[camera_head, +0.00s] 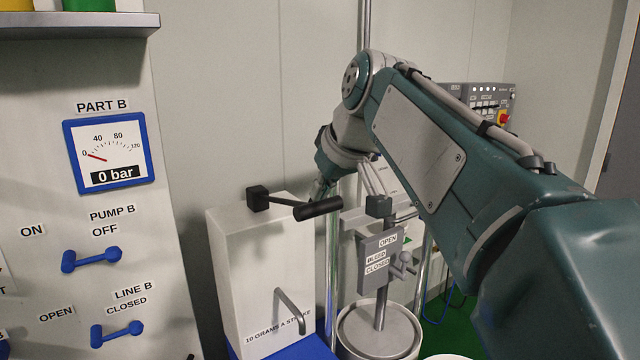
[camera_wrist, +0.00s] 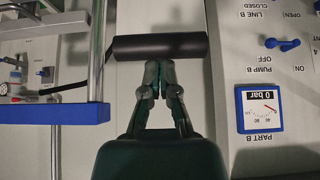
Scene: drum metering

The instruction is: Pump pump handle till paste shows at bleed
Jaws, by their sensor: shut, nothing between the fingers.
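The pump handle, a black cylindrical grip (camera_head: 318,208) on a thin arm, sticks out to the right from a black pivot block (camera_head: 257,198) on a white box marked "10 GRAMS A STROKE" (camera_head: 245,260). In the wrist view the black grip (camera_wrist: 182,46) lies crosswise just beyond my fingertips. My gripper (camera_head: 321,190) is shut and empty right by the grip; its closed tips (camera_wrist: 160,84) show in the wrist view. I cannot tell if they touch it. The bleed plate (camera_head: 380,260), marked OPEN and CLOSED, stands right of the box. No paste is visible there.
A grey drum lid (camera_head: 378,332) is below the bleed plate. A bent spout (camera_head: 290,310) juts from the white box. The Part B gauge (camera_head: 108,152) reads 0 bar, above blue levers for Pump B (camera_head: 90,259) and Line B (camera_head: 116,333). A control box (camera_head: 482,105) stands behind my arm.

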